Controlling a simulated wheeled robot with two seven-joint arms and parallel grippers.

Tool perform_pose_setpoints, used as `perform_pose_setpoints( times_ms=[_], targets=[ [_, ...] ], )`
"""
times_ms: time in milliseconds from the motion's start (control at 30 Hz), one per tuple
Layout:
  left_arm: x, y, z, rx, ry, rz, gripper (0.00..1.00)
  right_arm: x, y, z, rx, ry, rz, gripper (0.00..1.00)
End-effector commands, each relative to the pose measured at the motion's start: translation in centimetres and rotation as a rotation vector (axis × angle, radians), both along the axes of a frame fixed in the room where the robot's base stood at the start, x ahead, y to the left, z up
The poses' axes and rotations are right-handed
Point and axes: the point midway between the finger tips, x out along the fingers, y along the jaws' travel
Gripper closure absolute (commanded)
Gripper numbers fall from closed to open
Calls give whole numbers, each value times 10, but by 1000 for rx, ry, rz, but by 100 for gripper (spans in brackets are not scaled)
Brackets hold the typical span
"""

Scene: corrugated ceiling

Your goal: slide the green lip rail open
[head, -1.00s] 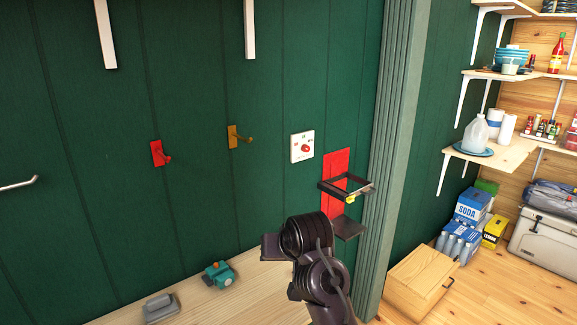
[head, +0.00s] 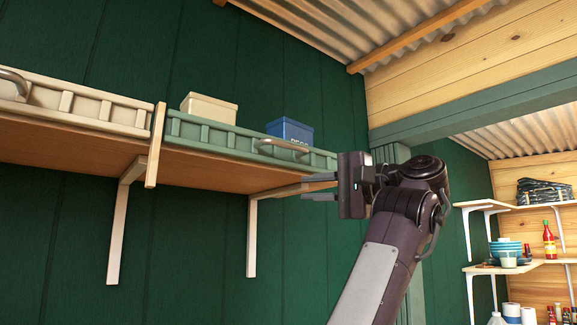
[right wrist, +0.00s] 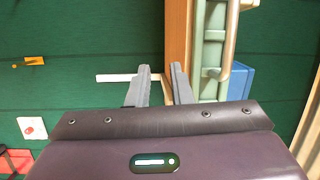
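The green lip rail (head: 215,134) runs along the front edge of a high wall shelf, on its right part. A grey bar handle (head: 283,145) sits on its front, towards the right end. My right gripper (head: 320,187) is raised in front of the shelf, slightly below and right of the handle, with its fingers pointing left. The fingers are apart with nothing between them. In the right wrist view, the green rail (right wrist: 208,65) stands just right of the open fingertips (right wrist: 160,72), apart from any grip. My left gripper is out of view.
A wooden post (head: 155,145) divides the green rail from a cream rail (head: 75,100) on the left. A cream box (head: 209,108) and a blue box (head: 290,131) stand behind the green rail. White brackets (head: 251,235) hold the shelf (head: 200,173) from below.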

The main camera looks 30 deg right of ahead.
Motion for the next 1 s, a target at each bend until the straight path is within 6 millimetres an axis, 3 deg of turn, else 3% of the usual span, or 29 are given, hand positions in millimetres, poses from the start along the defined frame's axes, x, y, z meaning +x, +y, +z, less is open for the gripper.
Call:
perform_pose_setpoints(
  times_ms=[33,100,267,733,1000],
  targets=[
    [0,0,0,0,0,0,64,-16,4,22,22,-33,34,81],
    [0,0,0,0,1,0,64,-31,9,41,46,-60,68,81],
    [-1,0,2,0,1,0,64,-47,15,63,70,-88,109,81],
    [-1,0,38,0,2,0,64,8,45,79,71,-90,110,81],
    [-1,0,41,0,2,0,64,18,49,77,71,-92,108,81]
  ],
)
